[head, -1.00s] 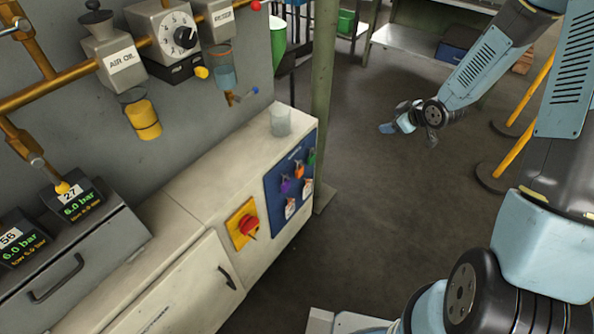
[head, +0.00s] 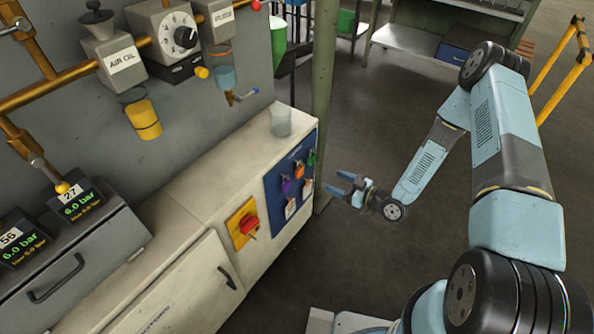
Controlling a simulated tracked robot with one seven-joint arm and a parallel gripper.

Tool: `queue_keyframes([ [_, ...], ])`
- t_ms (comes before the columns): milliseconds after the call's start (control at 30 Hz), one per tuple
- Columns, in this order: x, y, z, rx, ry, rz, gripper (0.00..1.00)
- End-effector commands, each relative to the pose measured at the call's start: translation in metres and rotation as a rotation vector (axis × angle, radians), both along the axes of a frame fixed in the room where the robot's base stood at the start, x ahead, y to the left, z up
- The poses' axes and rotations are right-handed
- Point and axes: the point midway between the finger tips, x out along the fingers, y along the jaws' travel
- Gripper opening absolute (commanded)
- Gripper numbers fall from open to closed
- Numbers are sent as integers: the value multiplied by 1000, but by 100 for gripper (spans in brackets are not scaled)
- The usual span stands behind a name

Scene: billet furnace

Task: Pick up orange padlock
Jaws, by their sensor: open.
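The orange padlock (head: 299,169) hangs on a blue board (head: 275,200) on the end face of the cream cabinet, between a purple padlock (head: 286,186) on its left and a green padlock (head: 311,158) on its right. My gripper (head: 340,184) is to the right of the board, with its two blue fingers pointing left towards it. The fingers are apart and nothing is between them. A gap shows between the fingertips and the padlocks. The padlock's shackle and hook are too small to make out.
White and red tags (head: 291,207) hang below the padlocks. A red knob on a yellow plate (head: 243,223) sits left of the board. A clear cup (head: 280,119) stands on the cabinet top (head: 215,180). A green post (head: 324,90) rises behind the board. Floor to the right is open.

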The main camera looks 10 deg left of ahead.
Motion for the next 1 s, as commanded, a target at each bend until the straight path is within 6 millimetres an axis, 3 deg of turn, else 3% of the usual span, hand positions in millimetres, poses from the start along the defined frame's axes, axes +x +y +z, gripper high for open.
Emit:
queue_keyframes([
  [133, -16, 6, -9, 71, 7, -4, 70],
  [300, -20, 12, -12, 101, 5, -6, 70],
  [733, 6, 73, -15, 102, 4, -6, 70],
  [1000, 13, 88, -15, 101, 6, -8, 70],
])
